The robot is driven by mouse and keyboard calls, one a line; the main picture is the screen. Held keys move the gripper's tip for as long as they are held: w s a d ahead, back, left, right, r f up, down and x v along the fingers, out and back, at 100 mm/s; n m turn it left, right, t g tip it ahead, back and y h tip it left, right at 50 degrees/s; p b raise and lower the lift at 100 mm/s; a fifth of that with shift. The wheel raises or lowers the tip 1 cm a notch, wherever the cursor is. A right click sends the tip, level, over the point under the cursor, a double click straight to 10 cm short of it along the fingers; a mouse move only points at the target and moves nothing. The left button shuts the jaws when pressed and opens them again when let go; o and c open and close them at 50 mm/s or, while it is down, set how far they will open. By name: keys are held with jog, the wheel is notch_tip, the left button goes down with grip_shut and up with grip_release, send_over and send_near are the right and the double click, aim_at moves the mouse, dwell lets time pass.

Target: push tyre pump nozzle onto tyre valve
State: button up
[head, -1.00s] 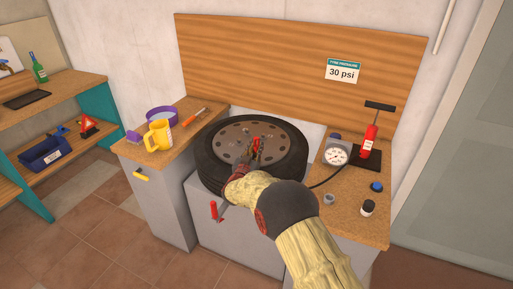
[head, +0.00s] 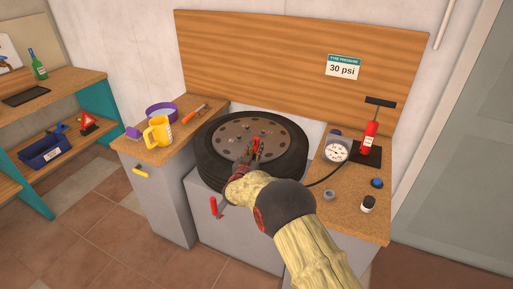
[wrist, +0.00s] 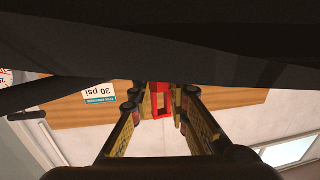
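The black tyre (head: 208,165) lies flat on a grey stand, its brown wheel disc (head: 229,133) facing up. My gripper (head: 253,155) is over the near part of the disc. In the wrist view its two fingers (wrist: 160,105) are closed around a red piece, which looks like the pump nozzle (wrist: 161,88). The red nozzle also shows at the fingertips in the head view (head: 257,146). I cannot pick out the tyre valve for certain, nor tell whether the nozzle touches it. The red tyre pump (head: 370,137) stands on the right worktop.
A round gauge (head: 336,151) with a dark hose (head: 322,181) is right of the tyre. A blue cap (head: 376,183) and dark jar (head: 368,204) are nearby. A yellow jug (head: 158,132) and purple-rimmed bowl (head: 161,113) stand on the left worktop.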

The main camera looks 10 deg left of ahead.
jog(key=o, duration=0.5)
jog(key=shift+f, duration=0.3)
jog(key=shift+s+f, duration=0.1)
jog(key=s, duration=0.4)
jog(key=s+a, duration=0.1)
jog(key=s, duration=0.2)
jog(key=s+a, duration=0.1)
jog(key=s, duration=0.3)
jog(key=shift+s+r, duration=0.3)
